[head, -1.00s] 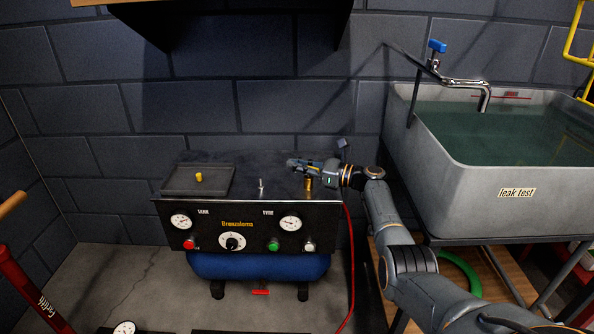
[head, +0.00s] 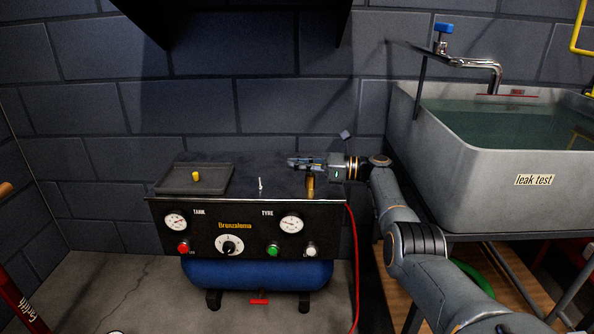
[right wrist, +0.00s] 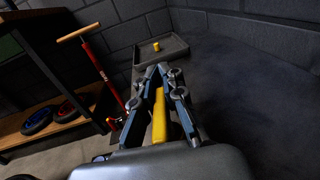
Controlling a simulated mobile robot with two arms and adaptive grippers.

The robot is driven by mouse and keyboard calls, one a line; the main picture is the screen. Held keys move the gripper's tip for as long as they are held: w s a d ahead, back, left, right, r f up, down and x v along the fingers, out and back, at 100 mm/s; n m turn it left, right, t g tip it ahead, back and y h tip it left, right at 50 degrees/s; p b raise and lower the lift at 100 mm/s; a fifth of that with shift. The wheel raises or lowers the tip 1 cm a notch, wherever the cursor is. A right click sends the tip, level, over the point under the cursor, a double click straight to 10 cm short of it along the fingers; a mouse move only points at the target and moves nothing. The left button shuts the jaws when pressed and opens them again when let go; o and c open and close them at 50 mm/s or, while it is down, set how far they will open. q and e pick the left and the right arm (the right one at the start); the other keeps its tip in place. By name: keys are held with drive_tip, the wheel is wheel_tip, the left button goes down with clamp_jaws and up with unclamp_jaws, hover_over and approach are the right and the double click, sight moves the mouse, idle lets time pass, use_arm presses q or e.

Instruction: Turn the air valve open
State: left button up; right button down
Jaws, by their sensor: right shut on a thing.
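The air valve has a brass body (head: 310,187) standing at the right end of the compressor's top. Its yellow lever (right wrist: 159,115) lies lengthwise between the fingers of my right gripper (right wrist: 160,76) in the right wrist view. In the head view my right gripper (head: 298,163) reaches in from the right, about level, just above the brass body, and hides most of the lever. It is shut on the lever. My left gripper is in no view.
The compressor's black panel (head: 255,238) carries gauges, a dial and buttons. A grey tray (head: 212,188) with a yellow piece (head: 196,176) sits at the top's left end. A small metal toggle (head: 260,184) stands between. A sink (head: 470,170) is at right; a red hose (head: 354,270) hangs beside the compressor.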

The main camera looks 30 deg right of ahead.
drive_tip(key=shift+a, duration=0.1)
idle(0.4)
drive_tip(key=c, duration=1.4)
unclamp_jaws()
drive_tip(key=shift+r, duration=0.1)
wheel_tip(320, 180, up, 10)
